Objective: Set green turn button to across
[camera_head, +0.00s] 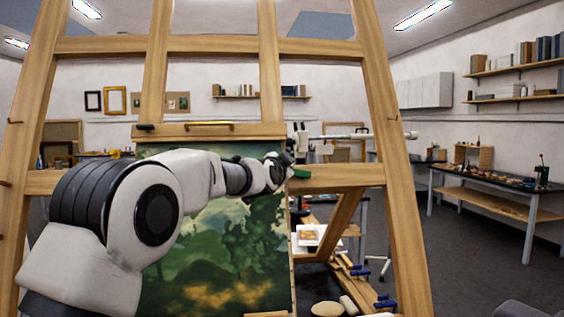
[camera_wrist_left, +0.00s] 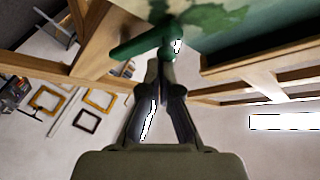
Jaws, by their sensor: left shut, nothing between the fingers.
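The green turn button (camera_head: 300,173) sits at the right edge of the painting (camera_head: 215,250), beside the easel's wooden crossbar, in the head view. In the left wrist view the button (camera_wrist_left: 140,44) is a long green bar, slightly slanted, one end by the painting's edge and the other out past it over wood. My left gripper (camera_head: 284,176) is at the button. In the wrist view its fingers (camera_wrist_left: 164,56) are shut and empty, with the tips close against the button's painting-side end. I cannot tell if they touch. My right gripper is not in view.
The wooden easel (camera_head: 400,220) frames the painting, with a brass-coloured bar (camera_head: 210,126) on the ledge above it. A low shelf with tools (camera_head: 355,275) lies behind at the lower right. A workbench (camera_head: 500,185) stands farther right.

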